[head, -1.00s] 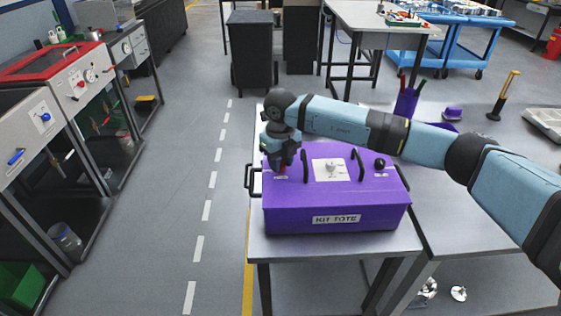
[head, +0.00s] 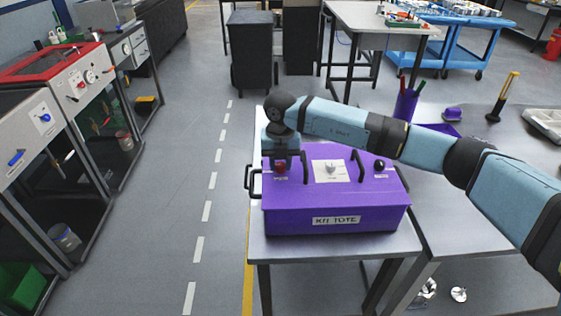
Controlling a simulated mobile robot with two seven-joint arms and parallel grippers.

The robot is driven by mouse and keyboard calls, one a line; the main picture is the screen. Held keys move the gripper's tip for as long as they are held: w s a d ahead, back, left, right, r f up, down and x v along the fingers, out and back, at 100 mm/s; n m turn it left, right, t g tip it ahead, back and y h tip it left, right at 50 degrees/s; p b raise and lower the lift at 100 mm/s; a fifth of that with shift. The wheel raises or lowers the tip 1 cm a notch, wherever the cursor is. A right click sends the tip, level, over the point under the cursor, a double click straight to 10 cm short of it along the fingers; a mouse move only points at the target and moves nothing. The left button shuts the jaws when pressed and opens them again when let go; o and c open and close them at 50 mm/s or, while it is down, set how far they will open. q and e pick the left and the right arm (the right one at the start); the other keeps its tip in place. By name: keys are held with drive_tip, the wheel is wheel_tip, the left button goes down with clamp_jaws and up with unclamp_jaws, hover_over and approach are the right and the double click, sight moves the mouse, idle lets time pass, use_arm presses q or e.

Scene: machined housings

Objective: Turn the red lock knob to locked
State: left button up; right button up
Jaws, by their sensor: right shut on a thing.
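The purple kit tote (head: 300,213) sits on the grey table, its lid closed. The red lock knob (head: 281,168) is on the left part of the lid, above a small label. My right gripper (head: 282,167) points down over it, with its fingers around the red knob and shut on it. Part of the knob shows between the fingers; which way its mark points cannot be made out. My left gripper is not in view.
The lid also carries a white plate with a grey dial (head: 331,168), a black knob (head: 380,165) and black handles. A purple pen cup (head: 406,103) stands behind the tote. The table (head: 335,246) is bare in front.

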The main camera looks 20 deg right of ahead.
sight(281, 164)
idle(0.4)
drive_tip(key=o, duration=0.9)
drive_tip(key=shift+o, duration=0.2)
wheel_tip(281, 164, up, 14)
drive_tip(key=shift+b, duration=0.35)
drive_tip(key=shift+s+f, duration=0.1)
drive_tip(key=shift+f, duration=0.1)
